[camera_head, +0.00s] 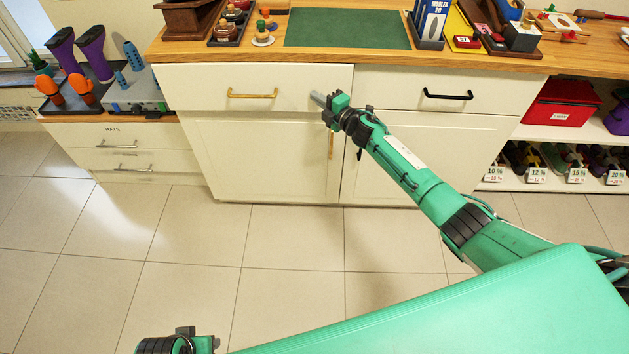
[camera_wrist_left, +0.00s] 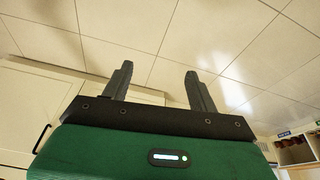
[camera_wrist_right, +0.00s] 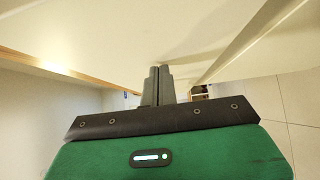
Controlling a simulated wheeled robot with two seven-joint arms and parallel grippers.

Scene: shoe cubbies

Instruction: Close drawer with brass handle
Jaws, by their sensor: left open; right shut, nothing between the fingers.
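The drawer with the brass handle (camera_head: 252,94) is the white drawer front (camera_head: 215,76) at the upper left of the cabinet, under the wooden counter. Its front looks about level with the neighbouring drawer; I cannot tell if a small gap is left. My right gripper (camera_head: 318,98) is shut and empty, at the right part of this drawer front, right of the brass handle. Its closed fingers (camera_wrist_right: 158,84) point at a pale surface in the right wrist view; contact is unclear. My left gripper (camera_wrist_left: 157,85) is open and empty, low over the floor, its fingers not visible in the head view.
A drawer with a black handle (camera_head: 447,96) is to the right, with cabinet doors (camera_head: 265,155) below. The wooden counter (camera_head: 260,53) holds tools and a green mat (camera_head: 347,29). The tiled floor (camera_head: 190,265) is clear.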

